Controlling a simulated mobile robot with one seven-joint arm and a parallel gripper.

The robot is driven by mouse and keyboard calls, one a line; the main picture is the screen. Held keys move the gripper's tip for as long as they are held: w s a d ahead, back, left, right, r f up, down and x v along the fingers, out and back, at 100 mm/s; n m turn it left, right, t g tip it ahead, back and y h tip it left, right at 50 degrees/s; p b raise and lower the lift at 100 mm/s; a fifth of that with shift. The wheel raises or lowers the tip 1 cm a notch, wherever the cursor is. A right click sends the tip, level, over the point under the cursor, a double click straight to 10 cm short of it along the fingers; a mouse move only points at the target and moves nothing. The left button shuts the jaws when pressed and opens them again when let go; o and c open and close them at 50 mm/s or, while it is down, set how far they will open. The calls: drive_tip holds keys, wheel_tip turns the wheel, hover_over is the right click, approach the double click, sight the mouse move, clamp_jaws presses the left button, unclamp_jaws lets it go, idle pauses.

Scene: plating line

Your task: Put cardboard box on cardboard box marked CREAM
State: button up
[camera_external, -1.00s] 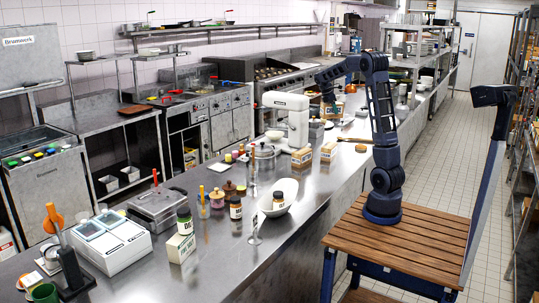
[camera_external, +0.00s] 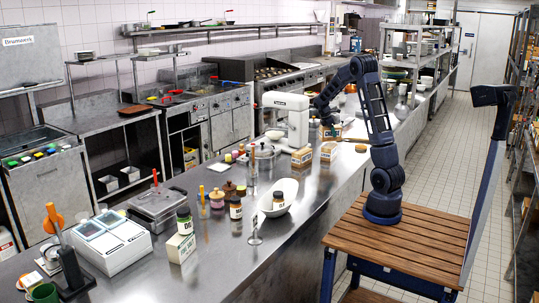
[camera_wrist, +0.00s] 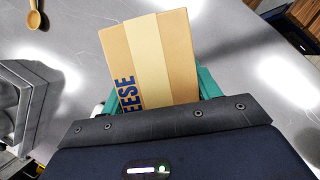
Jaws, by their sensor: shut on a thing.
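A cardboard box with blue letters ending in "EESE" and a pale tape strip (camera_wrist: 148,50) is between the teal fingers of my gripper (camera_wrist: 155,92) in the wrist view. My gripper is shut on it. In the external view my gripper (camera_external: 329,121) is small and partly hidden by my arm, beside the white stand mixer, with the held box (camera_external: 333,131) low over the counter. Two other cardboard boxes, one left (camera_external: 301,157) and one right (camera_external: 328,152), stand on the counter nearer the camera. Their print is too small to read, so I cannot tell which is marked CREAM.
The white stand mixer (camera_external: 287,118) stands left of my gripper. A wooden spoon (camera_wrist: 35,14) lies on the steel counter (camera_wrist: 80,65). A lidded pot (camera_external: 264,158), jars and a white bowl (camera_external: 279,196) stand nearer the camera.

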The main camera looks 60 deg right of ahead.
sight(331, 136)
drive_tip(key=shift+f, duration=1.65)
drive_tip(key=o, duration=1.4)
drive_tip(key=shift+f, duration=0.15)
